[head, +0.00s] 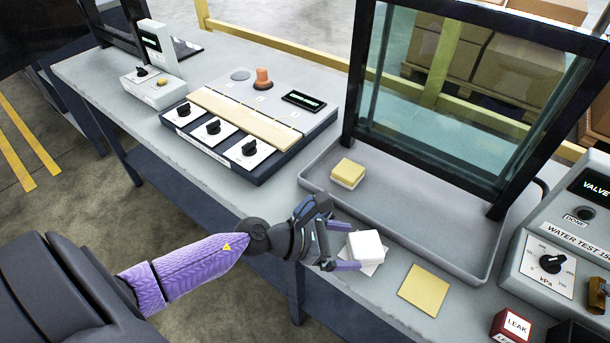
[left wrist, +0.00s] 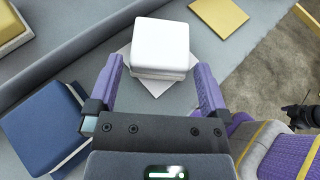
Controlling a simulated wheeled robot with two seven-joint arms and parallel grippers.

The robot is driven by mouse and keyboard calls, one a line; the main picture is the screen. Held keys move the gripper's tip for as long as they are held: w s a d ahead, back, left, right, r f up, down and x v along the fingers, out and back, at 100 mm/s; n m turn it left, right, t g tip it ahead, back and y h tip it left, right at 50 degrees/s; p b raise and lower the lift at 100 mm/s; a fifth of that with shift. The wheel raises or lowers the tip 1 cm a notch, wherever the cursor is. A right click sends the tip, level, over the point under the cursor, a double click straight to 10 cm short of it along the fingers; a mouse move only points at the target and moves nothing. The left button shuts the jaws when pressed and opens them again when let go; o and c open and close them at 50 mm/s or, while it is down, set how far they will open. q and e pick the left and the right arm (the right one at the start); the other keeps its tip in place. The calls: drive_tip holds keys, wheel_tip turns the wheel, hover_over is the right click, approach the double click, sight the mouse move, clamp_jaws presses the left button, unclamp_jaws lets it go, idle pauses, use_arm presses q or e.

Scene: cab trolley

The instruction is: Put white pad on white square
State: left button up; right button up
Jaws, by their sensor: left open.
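The white pad (head: 365,246) sits over the white square (head: 373,267), whose corners show out from under it at an angle. In the left wrist view the white pad (left wrist: 160,45) lies just ahead of and between the fingers, with the white square (left wrist: 156,88) showing below it. My left gripper (head: 348,246) is open, its purple fingers at either side of the pad's near end. In the left wrist view a gap shows between the pad and each finger of the left gripper (left wrist: 165,80).
A yellow pad (head: 348,173) lies in the grey tray (head: 440,262) before a glass frame. A bare yellow square (head: 424,290) and a red LEAK block (head: 511,325) lie to the right. A blue pad (left wrist: 45,122) lies beside my left finger in the left wrist view.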

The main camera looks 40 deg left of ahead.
use_arm(q)
drive_tip(key=v, duration=1)
drive_tip(key=shift+p, duration=0.4)
